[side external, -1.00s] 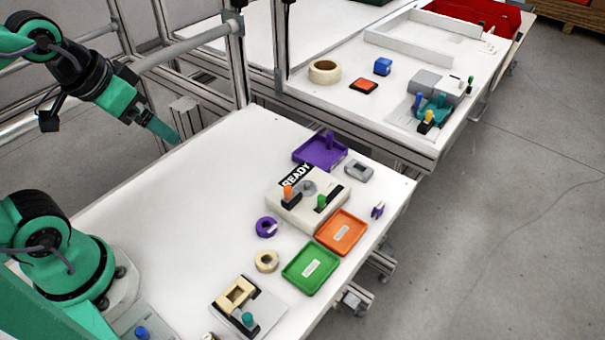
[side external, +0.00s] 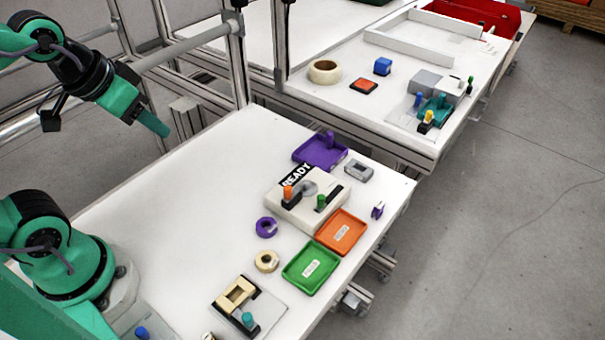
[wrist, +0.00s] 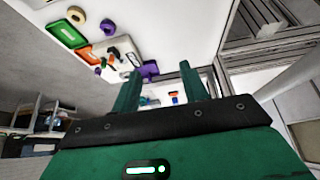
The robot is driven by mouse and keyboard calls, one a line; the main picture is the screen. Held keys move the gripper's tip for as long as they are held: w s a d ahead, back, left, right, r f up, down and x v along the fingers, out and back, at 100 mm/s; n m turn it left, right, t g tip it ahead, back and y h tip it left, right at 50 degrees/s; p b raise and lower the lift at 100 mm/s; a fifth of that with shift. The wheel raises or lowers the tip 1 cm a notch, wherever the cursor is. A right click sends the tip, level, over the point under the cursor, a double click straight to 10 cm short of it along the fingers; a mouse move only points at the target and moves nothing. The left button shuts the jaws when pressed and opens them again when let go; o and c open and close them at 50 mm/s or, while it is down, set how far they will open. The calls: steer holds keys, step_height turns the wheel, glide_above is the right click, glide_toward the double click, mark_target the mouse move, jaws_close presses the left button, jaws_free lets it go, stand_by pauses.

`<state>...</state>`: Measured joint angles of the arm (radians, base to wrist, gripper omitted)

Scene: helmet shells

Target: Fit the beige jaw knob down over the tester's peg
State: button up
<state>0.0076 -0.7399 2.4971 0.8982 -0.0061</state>
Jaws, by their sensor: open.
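The beige ring-shaped knob (side external: 266,261) lies on the white table in front of the tester. It also shows at the top left of the wrist view (wrist: 76,16). The tester (side external: 308,208) is a pale box with a READY sign, a round grey part on top, and an orange and a green handle. I cannot clearly make out its peg. My gripper (side external: 162,129) is raised beyond the table's far left edge, well away from the knob and tester. In the wrist view its two green fingers (wrist: 159,72) stand apart with nothing between them.
A purple ring (side external: 266,227) lies between knob and tester. Green (side external: 310,270), orange (side external: 341,232) and purple (side external: 320,151) trays stand nearby. A fixture with a beige square block (side external: 236,296) is at the front. The table's left part is clear; a metal post (side external: 240,60) rises behind.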

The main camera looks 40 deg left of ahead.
steer(key=w+d+f+m+g+h, duration=0.1)
steer(key=w+d+f+g, duration=0.15)
steer(key=d, duration=0.25)
steer(key=w+d+f+g, duration=0.1)
steer(key=w+d+f, duration=0.2)
steer(key=d+f, duration=0.15)
steer(key=m+g+y, duration=0.1)
steer(key=g, duration=0.1)
glide_toward(266, 256)
steer(key=shift+s+d+f, duration=0.15)
steer(key=shift+s+d, duration=0.1)
steer(key=shift+d, duration=0.15)
steer(key=shift+f, duration=0.1)
steer(key=shift+f, duration=1.15)
steer(key=shift+f, duration=2.6)
